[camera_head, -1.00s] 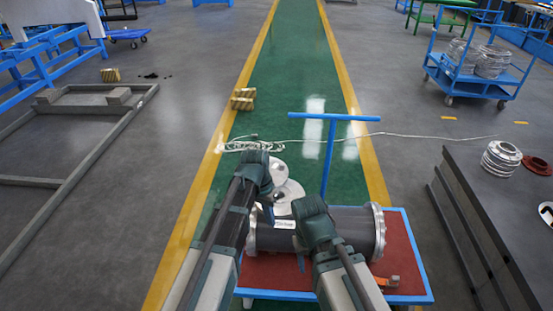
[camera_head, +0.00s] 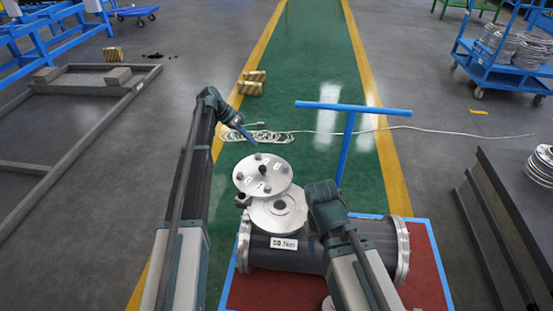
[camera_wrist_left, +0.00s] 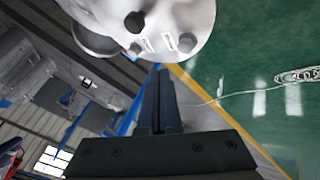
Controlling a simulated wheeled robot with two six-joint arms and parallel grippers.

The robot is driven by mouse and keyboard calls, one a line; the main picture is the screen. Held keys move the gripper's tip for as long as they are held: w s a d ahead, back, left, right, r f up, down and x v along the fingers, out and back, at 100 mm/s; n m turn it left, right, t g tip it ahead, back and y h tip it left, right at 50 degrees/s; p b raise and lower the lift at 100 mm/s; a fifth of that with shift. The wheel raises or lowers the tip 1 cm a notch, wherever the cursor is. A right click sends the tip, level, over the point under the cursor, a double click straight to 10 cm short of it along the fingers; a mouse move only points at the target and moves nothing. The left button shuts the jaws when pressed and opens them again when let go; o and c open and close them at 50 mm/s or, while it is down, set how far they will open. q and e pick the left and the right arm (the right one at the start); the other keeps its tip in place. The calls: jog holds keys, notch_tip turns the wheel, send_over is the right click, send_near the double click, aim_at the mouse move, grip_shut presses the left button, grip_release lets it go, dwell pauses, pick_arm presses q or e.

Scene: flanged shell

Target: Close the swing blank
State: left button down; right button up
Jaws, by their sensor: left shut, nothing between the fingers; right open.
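The swing blank (camera_head: 262,172) is a round silvery disc with several dark knobs on its face. In the head view it stands out beyond the flanged opening (camera_head: 285,213) on top of the dark shell (camera_head: 310,254), overlapping only its far edge. The opening is largely uncovered. My left gripper (camera_head: 250,138) is shut and empty, just beyond and to the left of the blank. In the left wrist view the shut fingers (camera_wrist_left: 158,85) point toward the blank (camera_wrist_left: 150,20), with a gap seeming to remain. My right arm reaches over the shell; its fingers are hidden.
The shell lies on a red-topped cart (camera_head: 270,291) with a blue T-shaped handle (camera_head: 352,110) behind it. A pale cord (camera_head: 400,129) lies on the green floor. A dark stepped table (camera_head: 515,185) is at the right.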

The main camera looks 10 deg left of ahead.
aim_at(276, 167)
pick_arm(q)
jog(key=b+x, duration=0.8)
jog(key=x, duration=0.2)
jog(key=shift+d+f+b, duration=0.1)
jog(key=shift+f+b, duration=0.2)
jog(key=shift+s+d+r+p, duration=0.15)
jog(key=shift+s+d+p, duration=0.05)
jog(key=shift+s+d, duration=0.25)
jog(key=shift+s+d+r+p, duration=0.15)
jog(key=shift+s+d+r, duration=0.05)
jog(key=shift+s+d, duration=0.55)
jog(key=shift+d, duration=0.4)
